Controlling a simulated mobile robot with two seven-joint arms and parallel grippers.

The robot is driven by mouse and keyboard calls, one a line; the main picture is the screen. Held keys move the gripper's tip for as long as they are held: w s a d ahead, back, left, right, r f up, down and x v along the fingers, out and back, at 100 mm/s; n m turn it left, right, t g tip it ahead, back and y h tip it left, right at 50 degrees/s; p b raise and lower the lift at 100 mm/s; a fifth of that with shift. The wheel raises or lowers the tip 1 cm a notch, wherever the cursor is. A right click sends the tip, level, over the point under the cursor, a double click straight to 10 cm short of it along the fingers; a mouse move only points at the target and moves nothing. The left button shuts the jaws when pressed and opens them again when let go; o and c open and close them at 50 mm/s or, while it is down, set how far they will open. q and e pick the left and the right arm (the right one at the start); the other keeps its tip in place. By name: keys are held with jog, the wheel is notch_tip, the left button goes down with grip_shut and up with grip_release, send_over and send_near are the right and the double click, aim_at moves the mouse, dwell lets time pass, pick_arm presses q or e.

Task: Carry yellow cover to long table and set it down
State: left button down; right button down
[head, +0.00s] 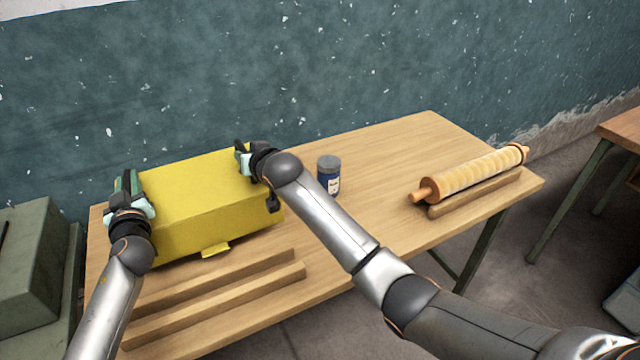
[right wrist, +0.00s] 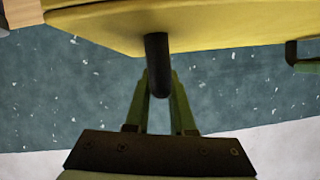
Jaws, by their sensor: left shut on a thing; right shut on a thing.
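The yellow cover (head: 205,200) is a box-like piece with a small tab at its front lower edge, over the left part of the long table (head: 385,150). My left gripper (head: 128,190) is shut on its left end. My right gripper (head: 243,158) is shut at its right end; in the right wrist view its fingers (right wrist: 158,95) close around a dark bar handle below the yellow cover (right wrist: 210,25). I cannot tell whether the cover touches the tabletop or hangs just above it.
Two wooden strips (head: 215,300) lie in front of the cover. A blue jar with a grey lid (head: 329,175) stands right of it. A rolling pin-like roller (head: 470,175) rests on a wooden bar at the table's right. A green-grey cabinet (head: 35,260) stands at left.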

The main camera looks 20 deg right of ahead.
jog(key=shift+a, duration=0.15)
